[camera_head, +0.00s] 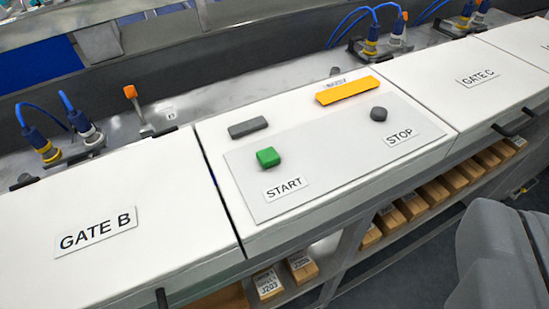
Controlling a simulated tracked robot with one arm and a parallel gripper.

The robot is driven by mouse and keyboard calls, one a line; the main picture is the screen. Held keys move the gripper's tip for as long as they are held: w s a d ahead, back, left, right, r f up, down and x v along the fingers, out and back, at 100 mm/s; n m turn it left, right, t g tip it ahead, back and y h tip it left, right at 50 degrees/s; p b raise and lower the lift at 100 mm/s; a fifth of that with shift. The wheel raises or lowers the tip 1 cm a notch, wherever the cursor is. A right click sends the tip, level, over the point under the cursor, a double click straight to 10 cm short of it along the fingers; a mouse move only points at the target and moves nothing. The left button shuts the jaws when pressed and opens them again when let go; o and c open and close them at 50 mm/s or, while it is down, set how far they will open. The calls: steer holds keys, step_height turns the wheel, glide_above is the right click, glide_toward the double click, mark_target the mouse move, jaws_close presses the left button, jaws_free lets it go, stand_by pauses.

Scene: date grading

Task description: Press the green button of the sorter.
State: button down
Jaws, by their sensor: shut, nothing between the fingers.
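The green button (268,157) is a small raised square block on the sorter's sloped white control panel, just above the START label (285,188). It is in full view and nothing touches it. My gripper (522,212) shows as a dark grey shape, cut off at the lower right corner. Its fingers are together with nothing seen between them. In the picture it is well to the right of and below the green button, apart from it.
A dark round knob (378,114) sits above the STOP label (402,138). A yellow bar (347,91) and a grey bar (248,127) lie farther up. White covers marked GATE B (97,231) and GATE C (478,77) flank the panel. Boxes (301,266) stand on a shelf below.

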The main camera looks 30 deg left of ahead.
steer(key=w+a+n+g+p, duration=0.1)
steer(key=w+a+n+p, duration=0.15)
steer(key=w, duration=0.35)
steer(key=n+g+p, duration=0.5)
steer(key=n+p, duration=0.2)
steer(key=p, duration=0.1)
glide_above(265, 160)
step_height(265, 160, down, 10)
steer(key=shift+f+y, duration=0.15)
steer(key=shift+y, duration=0.25)
steer(key=shift+f+m, duration=0.15)
steer(key=shift+m, duration=0.1)
steer(key=shift+f+b, duration=1.85)
steer(key=shift+f, duration=2.4)
steer(key=shift+f, duration=0.15)
steer(key=shift+f+b, duration=0.2)
steer(key=shift+b, duration=0.25)
